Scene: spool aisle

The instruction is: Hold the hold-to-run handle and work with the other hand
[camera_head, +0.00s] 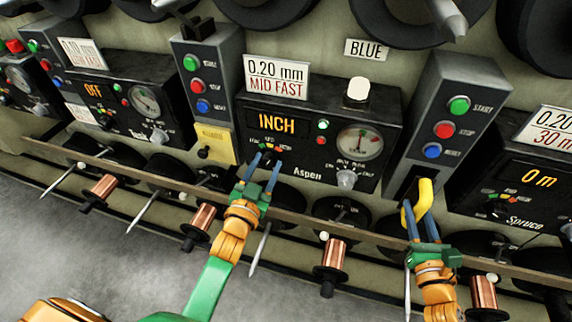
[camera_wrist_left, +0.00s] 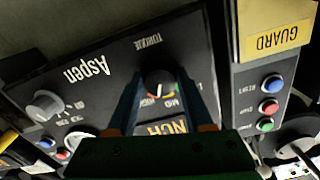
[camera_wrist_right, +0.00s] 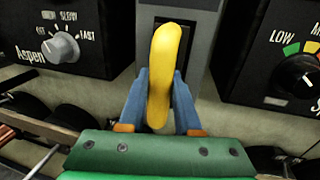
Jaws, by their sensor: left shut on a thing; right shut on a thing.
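The yellow hold-to-run handle (camera_head: 424,196) hangs from a slot below the button column at the right of the Aspen panel (camera_head: 296,96). My right gripper (camera_head: 418,212) is shut on it; the right wrist view shows the handle (camera_wrist_right: 162,70) upright between the two blue fingers. My left gripper (camera_head: 268,160) is shut on the small dark torque knob (camera_wrist_left: 160,84) at the panel's lower left, below the display (camera_head: 276,122) reading INCH. The fingers partly hide the knob and its coloured scale. The panel's speed knob (camera_head: 347,178) is free, beside a round gauge (camera_head: 359,141).
Start, stop and reset buttons (camera_head: 445,129) sit above the handle. A yellow GUARD plate (camera_head: 214,143) is left of the panel. A rail (camera_head: 300,216) runs below, with copper spools (camera_head: 331,255) and pins sticking out. The Spruce panel (camera_head: 520,185) stands at the right.

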